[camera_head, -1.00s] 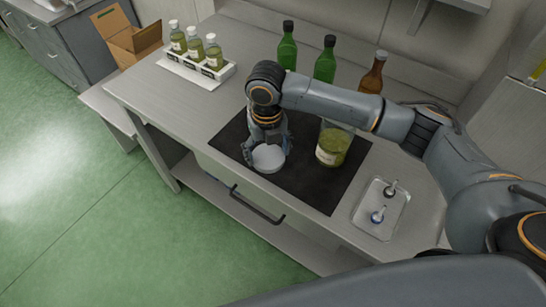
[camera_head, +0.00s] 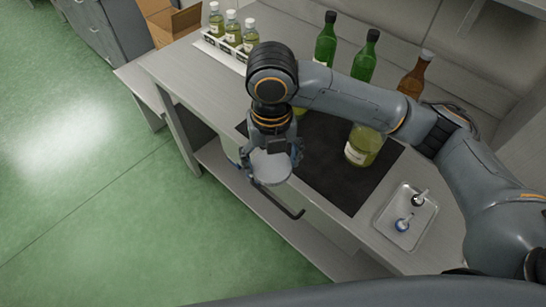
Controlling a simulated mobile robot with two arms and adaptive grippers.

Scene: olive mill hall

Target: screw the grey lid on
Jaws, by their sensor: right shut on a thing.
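The grey lid (camera_head: 270,168) is a flat round disc in the fingers of my right gripper (camera_head: 271,153), which points down and is shut on it. The lid appears above the front edge of the bench, left of the jar. The glass jar (camera_head: 361,153) with olive-green contents and a pale label stands on the black mat (camera_head: 337,181). Its top is hidden behind my right forearm. The lid and jar are clearly apart. My left gripper is not in view.
A metal tray (camera_head: 382,218) with two small stoppered items lies right of the mat. Green bottles (camera_head: 364,58) and a brown bottle (camera_head: 414,77) stand behind. A white rack (camera_head: 217,46) of small bottles and a cardboard box (camera_head: 172,23) are at the back left.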

